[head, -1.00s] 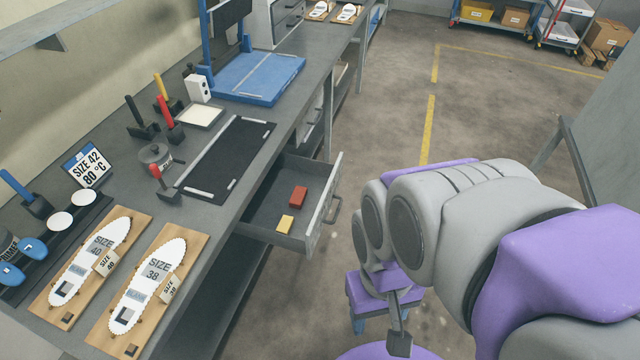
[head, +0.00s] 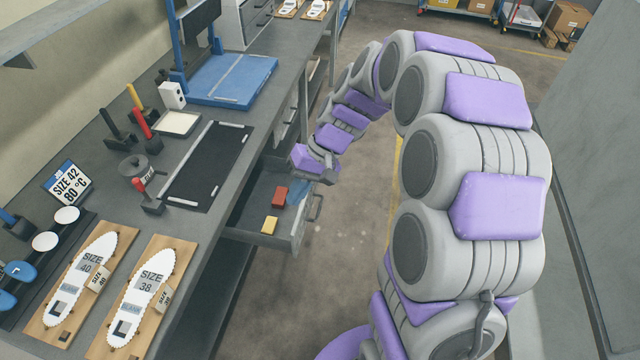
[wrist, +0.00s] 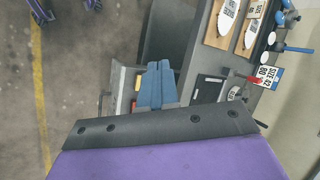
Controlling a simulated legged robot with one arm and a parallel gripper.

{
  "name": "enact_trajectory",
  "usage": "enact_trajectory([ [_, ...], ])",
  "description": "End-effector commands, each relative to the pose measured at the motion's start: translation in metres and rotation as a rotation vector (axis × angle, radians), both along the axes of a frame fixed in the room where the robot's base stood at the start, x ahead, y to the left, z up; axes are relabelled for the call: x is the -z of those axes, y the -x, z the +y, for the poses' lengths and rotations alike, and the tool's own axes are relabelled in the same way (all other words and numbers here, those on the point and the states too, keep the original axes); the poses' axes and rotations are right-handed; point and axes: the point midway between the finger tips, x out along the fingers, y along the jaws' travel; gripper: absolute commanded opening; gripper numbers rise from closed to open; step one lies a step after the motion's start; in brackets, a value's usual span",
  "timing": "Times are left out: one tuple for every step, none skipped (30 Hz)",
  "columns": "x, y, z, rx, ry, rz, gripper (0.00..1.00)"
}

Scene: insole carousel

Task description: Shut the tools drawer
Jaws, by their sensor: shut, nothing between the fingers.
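The tools drawer (head: 245,221) is pulled out from under the grey workbench. A red block (head: 280,197) and a yellow block (head: 269,226) lie in it. Its bar handle (head: 316,206) is on the outer front panel. My gripper (head: 294,199) hangs over the drawer's outer right part, beside the red block, its blue fingers pointing down. In the wrist view the shut blue fingers (wrist: 158,68) are empty and overlap the drawer, hiding part of its inside. The drawer front (wrist: 117,85) shows to their left. Whether the fingers touch the drawer cannot be told.
The bench top (head: 195,250) carries a black mat (head: 208,165), insole boards (head: 143,295), hand tools and a blue press base (head: 235,78). A grey panel (head: 585,160) stands at the right. The floor (head: 345,235) beyond the drawer front is clear.

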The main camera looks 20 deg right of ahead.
Motion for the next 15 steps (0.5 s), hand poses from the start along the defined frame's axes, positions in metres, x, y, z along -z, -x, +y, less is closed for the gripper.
enact_trajectory([
  [0.004,-0.016,-0.006,0.021,-0.027,0.0,0.0],
  [0.007,-0.024,-0.008,0.031,-0.042,-0.003,0.0],
  [0.012,-0.035,-0.011,0.045,-0.062,-0.006,0.0],
  [0.015,-0.044,-0.013,0.056,-0.075,-0.01,0.0],
  [0.018,-0.052,-0.015,0.068,-0.087,-0.016,0.0],
  [0.024,-0.063,-0.017,0.083,-0.102,-0.021,0.0],
  [0.029,-0.071,-0.018,0.094,-0.112,-0.023,0.0],
  [0.032,-0.079,-0.02,0.107,-0.123,-0.028,0.0],
  [0.039,-0.089,-0.024,0.123,-0.136,-0.034,0.0],
  [0.044,-0.097,-0.027,0.136,-0.146,-0.04,0.0],
  [0.048,-0.105,-0.03,0.15,-0.153,-0.045,0.0],
  [0.055,-0.114,-0.035,0.168,-0.166,-0.051,0.0],
  [0.062,-0.12,-0.039,0.18,-0.174,-0.055,0.0],
  [0.067,-0.127,-0.044,0.196,-0.182,-0.059,0.0],
  [0.074,-0.136,-0.051,0.214,-0.193,-0.068,0.0],
])
